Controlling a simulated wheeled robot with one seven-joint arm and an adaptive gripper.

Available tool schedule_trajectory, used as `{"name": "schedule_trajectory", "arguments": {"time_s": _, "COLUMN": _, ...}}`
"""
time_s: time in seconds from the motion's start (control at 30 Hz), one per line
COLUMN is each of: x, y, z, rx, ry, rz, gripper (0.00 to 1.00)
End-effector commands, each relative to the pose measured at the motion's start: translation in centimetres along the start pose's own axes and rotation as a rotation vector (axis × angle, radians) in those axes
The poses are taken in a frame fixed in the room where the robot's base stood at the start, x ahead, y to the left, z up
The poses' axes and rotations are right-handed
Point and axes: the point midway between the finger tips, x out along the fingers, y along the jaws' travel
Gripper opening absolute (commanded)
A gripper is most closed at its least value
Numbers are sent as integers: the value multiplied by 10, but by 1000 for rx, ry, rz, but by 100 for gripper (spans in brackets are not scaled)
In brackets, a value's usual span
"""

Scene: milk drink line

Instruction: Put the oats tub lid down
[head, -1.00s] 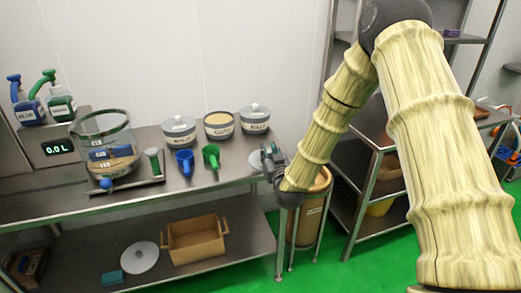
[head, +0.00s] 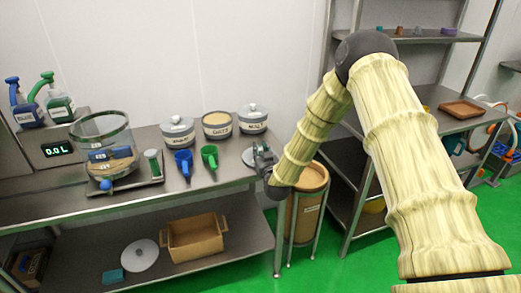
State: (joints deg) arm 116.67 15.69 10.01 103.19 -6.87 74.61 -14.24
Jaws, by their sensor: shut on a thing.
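The oats tub (head: 217,131) stands open on the steel bench between two lidded tubs, with pale oats showing in it. The oats tub lid (head: 249,157) is a grey disc at the right end of the bench, partly hidden by my gripper. My gripper (head: 261,158) is shut on the lid, to the right of the tubs. I cannot tell whether the lid touches the bench top or hangs just above it.
A lidded tub (head: 178,134) and the malt tub (head: 253,123) flank the oats tub. A tall brown bin (head: 305,205) stands right of the bench. Bare bench (head: 228,172) shows between green scoop and gripper.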

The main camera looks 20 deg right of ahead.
Motion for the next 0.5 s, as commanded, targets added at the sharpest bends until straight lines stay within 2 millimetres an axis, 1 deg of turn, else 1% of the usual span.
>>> {"name": "schedule_trajectory", "arguments": {"time_s": 0.27, "x": 0, "y": 0, "z": 2, "rx": 0, "ry": 0, "rz": 0, "gripper": 0}}
{"name": "schedule_trajectory", "arguments": {"time_s": 0.4, "x": 0, "y": 0, "z": 5, "rx": 0, "ry": 0, "rz": 0, "gripper": 0}}
{"name": "schedule_trajectory", "arguments": {"time_s": 0.43, "x": 0, "y": 0, "z": 4, "rx": 0, "ry": 0, "rz": 0, "gripper": 27}}
{"name": "schedule_trajectory", "arguments": {"time_s": 0.5, "x": 0, "y": 0, "z": 4, "rx": 0, "ry": 0, "rz": 0, "gripper": 40}}
